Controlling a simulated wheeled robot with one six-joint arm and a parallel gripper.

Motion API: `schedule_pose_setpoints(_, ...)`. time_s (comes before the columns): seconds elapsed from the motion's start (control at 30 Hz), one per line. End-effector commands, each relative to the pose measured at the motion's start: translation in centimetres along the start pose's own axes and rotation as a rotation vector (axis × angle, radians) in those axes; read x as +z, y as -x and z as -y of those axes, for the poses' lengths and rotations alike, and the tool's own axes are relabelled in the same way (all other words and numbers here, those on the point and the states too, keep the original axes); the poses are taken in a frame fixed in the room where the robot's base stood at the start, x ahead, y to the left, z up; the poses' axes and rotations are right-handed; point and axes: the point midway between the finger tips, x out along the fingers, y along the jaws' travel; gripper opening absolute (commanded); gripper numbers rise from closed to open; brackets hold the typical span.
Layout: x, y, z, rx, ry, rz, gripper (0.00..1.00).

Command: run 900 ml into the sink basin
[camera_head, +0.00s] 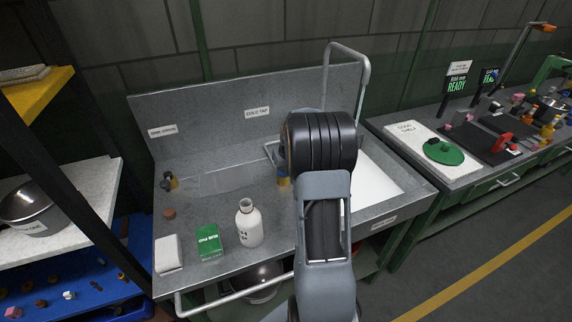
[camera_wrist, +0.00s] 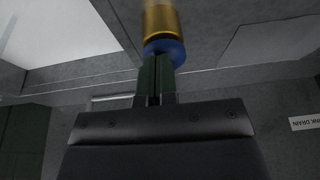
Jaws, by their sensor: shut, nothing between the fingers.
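The sink basin (camera_head: 372,182) is sunk in the grey counter, its pale inside partly hidden behind my arm in the head view. It likely shows as the pale area (camera_wrist: 65,30) in the wrist view. A grey bent pipe (camera_head: 366,72) rises behind it, its lower part hidden by my arm. A brass piece (camera_wrist: 160,20) with a blue collar (camera_wrist: 165,50) stands just beyond my gripper (camera_wrist: 156,62), whose dark green fingers are shut and empty. I cannot tell whether they touch the collar. The brass piece also shows partly in the head view (camera_head: 283,179). No water stream is visible.
A white bottle (camera_head: 249,224), a green box (camera_head: 209,241) and a white block (camera_head: 168,253) stand along the counter's front. A COLD TAP label (camera_head: 257,113) is on the backsplash. A metal pot (camera_head: 28,207) sits on the left shelf. Another bench (camera_head: 470,180) stands right.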

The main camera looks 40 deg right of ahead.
Motion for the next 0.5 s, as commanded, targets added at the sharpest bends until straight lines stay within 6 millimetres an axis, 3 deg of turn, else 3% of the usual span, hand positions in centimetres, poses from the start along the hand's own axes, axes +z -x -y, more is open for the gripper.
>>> schedule_pose_setpoints(0.17,-1.2,3.9,0.2,0.001,0.004,-0.008,0.00)
schedule_pose_setpoints(0.5,-1.1,9.9,0.1,0.003,0.004,-0.014,0.00)
